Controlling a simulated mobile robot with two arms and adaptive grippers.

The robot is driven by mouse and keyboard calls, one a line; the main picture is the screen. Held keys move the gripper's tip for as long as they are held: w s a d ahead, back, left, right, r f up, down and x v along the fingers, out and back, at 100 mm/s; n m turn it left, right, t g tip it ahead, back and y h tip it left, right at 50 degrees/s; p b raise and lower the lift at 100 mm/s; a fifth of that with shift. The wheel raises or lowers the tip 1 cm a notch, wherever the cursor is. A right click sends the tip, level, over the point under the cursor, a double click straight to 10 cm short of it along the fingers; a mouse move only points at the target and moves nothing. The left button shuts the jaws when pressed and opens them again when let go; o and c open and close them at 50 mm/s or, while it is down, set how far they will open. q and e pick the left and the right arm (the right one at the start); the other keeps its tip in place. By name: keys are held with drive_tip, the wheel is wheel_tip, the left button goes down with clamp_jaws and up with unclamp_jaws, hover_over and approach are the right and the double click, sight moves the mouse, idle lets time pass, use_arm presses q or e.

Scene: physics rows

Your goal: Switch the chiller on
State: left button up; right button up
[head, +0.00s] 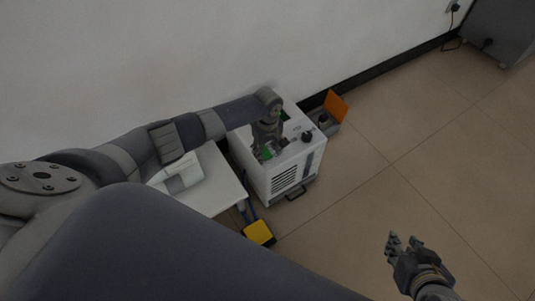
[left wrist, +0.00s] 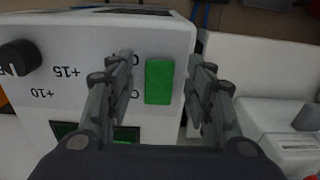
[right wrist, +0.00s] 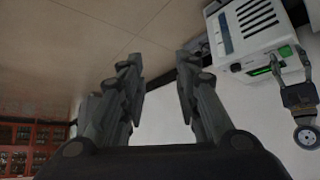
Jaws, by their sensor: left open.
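The chiller (head: 283,178) is a white box with a vented side, standing by the wall in the head view. My left gripper (head: 265,152) is over its top. In the left wrist view, a green rocker switch (left wrist: 159,82) sits on the chiller's white panel (left wrist: 95,38), between my open left fingers (left wrist: 158,72). I cannot tell whether they touch it. A black knob (left wrist: 19,57) with +10 and +15 marks and a partly hidden green display (left wrist: 64,130) are on the same panel. My right gripper (right wrist: 160,68) is open and empty, far from the chiller.
A white table (head: 222,192) with a pale device (head: 182,176) stands left of the chiller. A yellow object (head: 259,232) lies on the floor in front. An orange panel (head: 336,106) is behind right.

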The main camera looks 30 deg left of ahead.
use_arm(q)
drive_tip(key=shift+f, duration=0.6)
use_arm(e)
drive_tip(key=shift+w+a+r+t+y, duration=0.15)
drive_tip(key=shift+w+a+r+t, duration=0.1)
drive_tip(key=shift+w+r+t, duration=0.3)
drive_tip(key=shift+w+a+r+t+y, duration=0.15)
drive_tip(key=shift+w+a+r+t, duration=0.15)
drive_tip(key=shift+w, duration=0.4)
drive_tip(key=shift+d, duration=0.1)
use_arm(q)
drive_tip(key=c, duration=1.1)
drive_tip(key=shift+o, duration=0.2)
use_arm(e)
drive_tip(key=shift+r, duration=0.1)
